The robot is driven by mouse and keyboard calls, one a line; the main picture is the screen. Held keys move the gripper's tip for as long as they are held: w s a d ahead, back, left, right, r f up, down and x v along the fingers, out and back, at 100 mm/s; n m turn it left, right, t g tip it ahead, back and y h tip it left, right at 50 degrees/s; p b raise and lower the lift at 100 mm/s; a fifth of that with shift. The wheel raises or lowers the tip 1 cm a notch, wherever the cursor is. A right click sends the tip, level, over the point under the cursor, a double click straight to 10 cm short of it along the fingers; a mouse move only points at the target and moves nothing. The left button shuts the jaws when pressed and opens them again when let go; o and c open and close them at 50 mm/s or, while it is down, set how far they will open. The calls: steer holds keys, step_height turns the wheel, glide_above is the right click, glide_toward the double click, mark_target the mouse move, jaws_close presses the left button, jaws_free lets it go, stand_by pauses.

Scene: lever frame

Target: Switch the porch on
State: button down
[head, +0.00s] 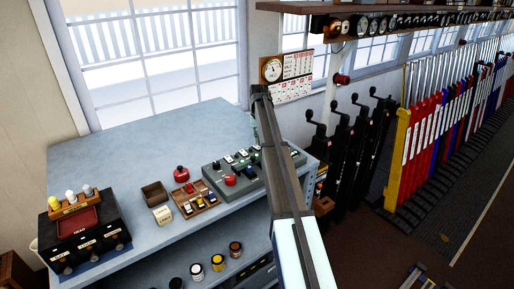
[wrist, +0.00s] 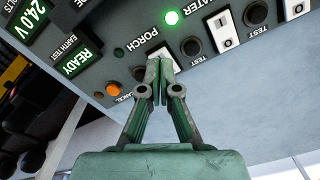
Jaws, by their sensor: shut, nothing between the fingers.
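The porch switch (wrist: 157,52) is a white rocker under the upside-down label PORCH (wrist: 131,42) in the wrist view. My gripper (wrist: 160,64) is shut and empty. Its fingertips are in front of the switch and cover part of it; I cannot tell whether they touch it or which way the rocker is set. A dark round piece (wrist: 139,73) beside the switch is unlit. In the head view the grey switch panel (head: 214,178) stands on the bench, partly behind my arm; the fingertips are hidden there.
Close by in the wrist view are a lit green lamp (wrist: 171,18), a black test button (wrist: 190,46), another white rocker (wrist: 222,30), an orange button (wrist: 113,90) and a lit READY sign (wrist: 80,62). Black crank levers (head: 345,135) stand right of the blue-grey bench (head: 150,140).

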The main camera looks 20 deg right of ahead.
mark_target(259, 148)
steer(key=shift+f+b, duration=0.4)
steer(key=shift+f, duration=0.85)
stand_by(1.2)
steer(key=shift+r+p, duration=1.7)
steer(key=shift+r, duration=1.8)
steer(key=shift+d+f, duration=0.1)
